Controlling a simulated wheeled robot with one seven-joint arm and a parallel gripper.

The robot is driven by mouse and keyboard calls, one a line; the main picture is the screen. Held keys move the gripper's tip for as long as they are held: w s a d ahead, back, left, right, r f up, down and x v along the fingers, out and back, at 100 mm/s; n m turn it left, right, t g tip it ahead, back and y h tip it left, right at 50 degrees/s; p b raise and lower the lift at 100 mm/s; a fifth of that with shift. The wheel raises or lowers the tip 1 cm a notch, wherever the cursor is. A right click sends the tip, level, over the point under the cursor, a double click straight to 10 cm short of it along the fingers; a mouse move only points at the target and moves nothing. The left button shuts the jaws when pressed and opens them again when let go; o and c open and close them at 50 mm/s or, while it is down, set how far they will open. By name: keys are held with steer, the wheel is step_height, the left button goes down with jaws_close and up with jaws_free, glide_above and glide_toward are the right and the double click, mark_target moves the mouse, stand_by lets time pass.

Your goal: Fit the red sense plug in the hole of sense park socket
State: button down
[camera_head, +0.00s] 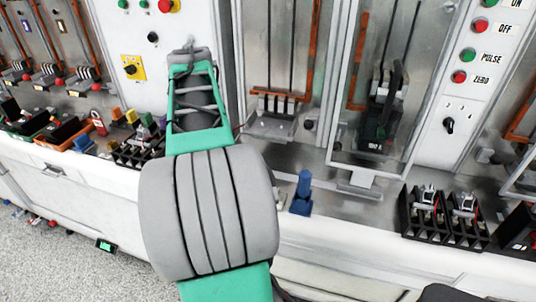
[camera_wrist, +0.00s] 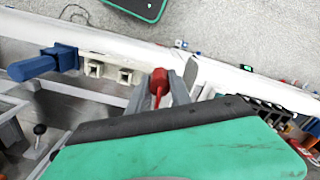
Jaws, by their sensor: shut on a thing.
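The red sense plug (camera_wrist: 158,82) is in the wrist view, held between the grey fingers of my gripper (camera_wrist: 165,86), which is shut on it. The plug is over the white ledge of the bench. Two small cream sockets with square holes, one nearer (camera_wrist: 125,76) and one farther left (camera_wrist: 93,68), sit on the ledge to the left of the plug. The plug is apart from both. I cannot tell which one is the sense park socket. In the head view my own arm hides the gripper and most of this area.
A blue handle piece (camera_wrist: 45,63) stands left of the sockets; it also shows in the head view (camera_head: 302,194). Black holders (camera_head: 445,216) are at the right. Colored parts and a black rack (camera_head: 138,152) lie at the left. Panels with breakers (camera_head: 378,115) rise behind.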

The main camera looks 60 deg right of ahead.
steer(key=s+d+r+m+b, duration=0.2)
steer(key=s+d+m, duration=0.3)
steer(key=s, duration=0.8)
steer(key=d+r, duration=0.1)
steer(key=d, duration=0.2)
steer(key=shift+s+m, duration=0.3)
steer(key=shift+s, duration=0.1)
steer(key=shift+d, duration=0.1)
step_height(320, 180, down, 6)
steer(key=b, duration=0.5)
steer(key=shift+b, duration=0.35)
steer(key=shift+f+b, duration=2)
steer(key=shift+b, duration=0.05)
steer(key=c, duration=1.1)
jaws_free()
